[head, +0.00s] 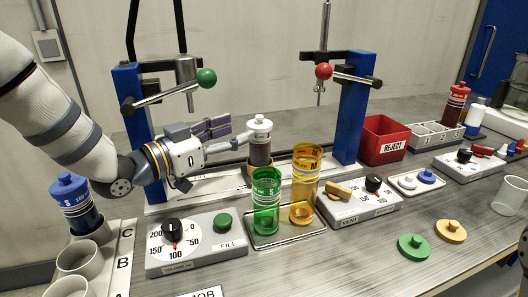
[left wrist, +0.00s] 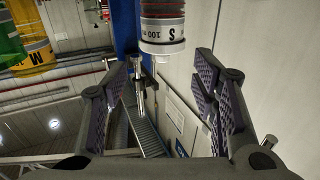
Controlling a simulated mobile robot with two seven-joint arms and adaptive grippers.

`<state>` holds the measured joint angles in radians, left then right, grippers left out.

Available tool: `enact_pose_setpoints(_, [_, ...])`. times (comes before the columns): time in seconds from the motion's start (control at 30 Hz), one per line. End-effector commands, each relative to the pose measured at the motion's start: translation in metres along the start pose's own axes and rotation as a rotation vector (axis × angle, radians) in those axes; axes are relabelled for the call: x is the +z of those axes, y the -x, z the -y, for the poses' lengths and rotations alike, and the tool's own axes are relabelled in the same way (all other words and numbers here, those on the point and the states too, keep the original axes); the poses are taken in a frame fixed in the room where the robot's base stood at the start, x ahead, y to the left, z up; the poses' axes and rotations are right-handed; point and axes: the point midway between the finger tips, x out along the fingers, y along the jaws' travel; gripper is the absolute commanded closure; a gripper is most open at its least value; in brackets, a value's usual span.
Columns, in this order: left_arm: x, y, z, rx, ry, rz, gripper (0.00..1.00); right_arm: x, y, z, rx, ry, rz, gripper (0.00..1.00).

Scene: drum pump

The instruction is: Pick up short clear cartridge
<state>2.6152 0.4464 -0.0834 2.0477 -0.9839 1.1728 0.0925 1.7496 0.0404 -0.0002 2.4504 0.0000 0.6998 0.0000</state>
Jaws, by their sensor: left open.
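The short clear cartridge (head: 260,150) has a white cap, dark contents and an S label. It stands upright in the middle of the pump frame, behind the green cartridge. My left gripper (head: 240,137) is open just left of it, its fingers pointing toward it. In the left wrist view the cartridge (left wrist: 163,28) shows upside down at the top, beyond and between the spread fingers (left wrist: 160,85). Nothing is between the finger pads. The cartridge's foot is partly hidden in the head view.
Green (head: 266,205) and amber (head: 306,170) cartridges stand on a metal tray in front. The blue posts (head: 352,115) and levers flank the station. A blue-capped cartridge (head: 75,205) stands in the rack at left. A red reject bin (head: 383,140) is at right.

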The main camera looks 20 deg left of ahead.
Motion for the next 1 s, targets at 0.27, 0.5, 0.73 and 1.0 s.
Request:
enact_pose_setpoints(0.27, [0.008,-0.045,0.001,0.001,0.004,0.007,0.47,0.009,-0.012,0.000,0.001,0.000,0.039,1.00])
enact_pose_setpoints(0.5, [0.007,-0.080,0.003,0.000,0.004,0.005,0.47,0.013,-0.018,-0.001,0.002,0.000,0.058,1.00])
enact_pose_setpoints(0.73, [0.004,-0.081,0.003,-0.001,0.003,0.002,0.54,0.012,-0.018,-0.001,0.002,0.000,0.055,1.00])
enact_pose_setpoints(1.0, [0.004,-0.080,0.003,-0.001,0.003,0.001,1.00,0.012,-0.018,-0.001,0.002,0.000,0.055,1.00])
